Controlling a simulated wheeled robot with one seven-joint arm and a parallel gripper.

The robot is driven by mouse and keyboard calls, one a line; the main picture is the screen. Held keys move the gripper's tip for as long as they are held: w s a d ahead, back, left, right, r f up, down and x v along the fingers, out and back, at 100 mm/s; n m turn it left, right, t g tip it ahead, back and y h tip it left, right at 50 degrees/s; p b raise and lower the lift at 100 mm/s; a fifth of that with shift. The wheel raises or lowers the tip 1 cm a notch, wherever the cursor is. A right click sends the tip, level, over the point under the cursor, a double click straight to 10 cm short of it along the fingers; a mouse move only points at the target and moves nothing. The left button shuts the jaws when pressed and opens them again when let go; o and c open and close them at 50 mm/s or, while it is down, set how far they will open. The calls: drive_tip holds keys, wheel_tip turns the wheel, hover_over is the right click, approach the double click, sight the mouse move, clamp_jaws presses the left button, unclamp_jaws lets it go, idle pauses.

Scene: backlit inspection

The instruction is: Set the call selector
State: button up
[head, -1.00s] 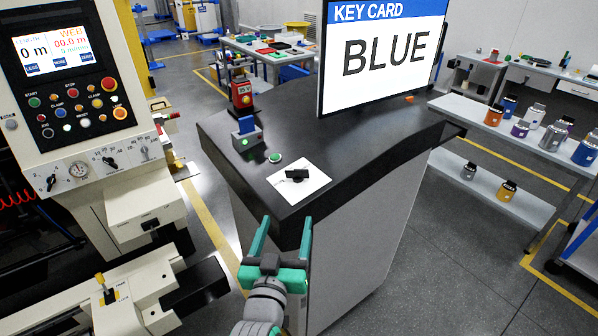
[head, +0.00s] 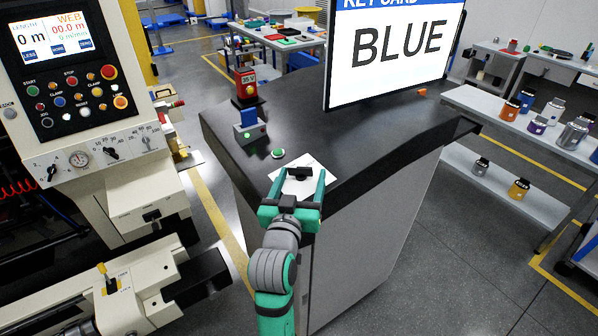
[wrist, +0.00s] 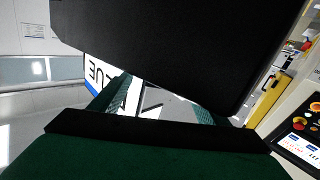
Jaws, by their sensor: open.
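The call selector is a small black knob (head: 299,173) on a white plate (head: 318,163) near the front edge of the dark counter. My gripper (head: 300,180) is open, its two green fingers pointing forward on either side of the knob in the head view. I cannot tell whether either finger touches it. In the wrist view, a large dark shape fills the upper middle, and part of the white plate shows between the fingers (wrist: 152,104). The knob's details are too small to read. A screen (head: 398,50) on the counter reads "BLUE" under a blue heading.
A round green button (head: 278,153) and a grey holder with a blue card (head: 248,124) stand left of the plate. A red device (head: 247,86) is behind them. A machine control panel (head: 75,90) stands at the left. A bench with jars (head: 520,130) is at the right.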

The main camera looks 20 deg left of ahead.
drive_tip(key=shift+w+a, duration=0.15)
drive_tip(key=shift+w, duration=0.45)
drive_tip(key=shift+w+a, duration=0.45)
drive_tip(key=shift+w, duration=0.1)
drive_tip(key=shift+c, duration=0.6)
drive_tip(key=c, duration=0.9)
